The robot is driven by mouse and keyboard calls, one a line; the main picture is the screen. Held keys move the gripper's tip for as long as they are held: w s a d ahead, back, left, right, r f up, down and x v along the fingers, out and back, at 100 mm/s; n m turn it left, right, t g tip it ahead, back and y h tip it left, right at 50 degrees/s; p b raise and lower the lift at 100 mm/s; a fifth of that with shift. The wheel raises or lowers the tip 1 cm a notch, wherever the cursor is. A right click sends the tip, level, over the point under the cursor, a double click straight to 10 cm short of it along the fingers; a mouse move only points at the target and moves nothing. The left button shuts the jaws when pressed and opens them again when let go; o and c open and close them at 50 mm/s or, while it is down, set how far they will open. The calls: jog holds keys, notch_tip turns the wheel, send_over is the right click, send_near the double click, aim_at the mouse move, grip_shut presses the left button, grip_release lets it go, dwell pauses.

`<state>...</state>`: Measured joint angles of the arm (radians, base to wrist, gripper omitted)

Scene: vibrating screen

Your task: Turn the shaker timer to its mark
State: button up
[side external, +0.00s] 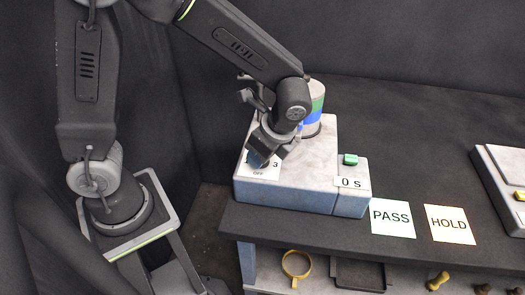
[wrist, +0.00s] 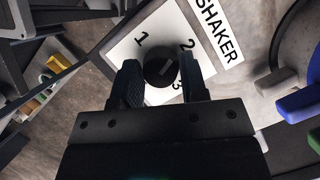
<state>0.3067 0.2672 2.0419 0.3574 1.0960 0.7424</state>
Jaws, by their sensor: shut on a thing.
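The shaker timer is a round black knob (wrist: 162,67) on a white dial plate (wrist: 137,52) marked 1, 2 and 3, beside a SHAKER label (wrist: 216,30) in the wrist view. The knob has a short pale line, slanted up to the right; I cannot tell which end points. In the side view the dial plate (side external: 259,174) shows OFF and 3 at the front left of the shaker base (side external: 285,192). My gripper (side external: 261,160) points down over the dial and hides the knob there. In the wrist view my gripper (wrist: 161,66) is shut on the knob, one finger each side.
A sieve stack (side external: 313,100) with blue and green bands stands behind my wrist. A green button (side external: 350,159) and a "0 s" display (side external: 351,182) are to the right. PASS (side external: 393,217) and HOLD (side external: 450,224) cards lie on the bench. A pale device (side external: 501,170) sits far right.

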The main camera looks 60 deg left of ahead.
jog(key=shift+s+m+t, duration=0.1)
jog(key=shift+m+t, duration=0.5)
jog(key=shift+m, duration=1)
jog(key=o, duration=0.9)
jog(key=shift+c, duration=0.2)
jog(key=v, duration=1.3)
jog(key=shift+d+r, duration=0.2)
jog(key=shift+r, duration=0.1)
jog(key=shift+s, duration=0.1)
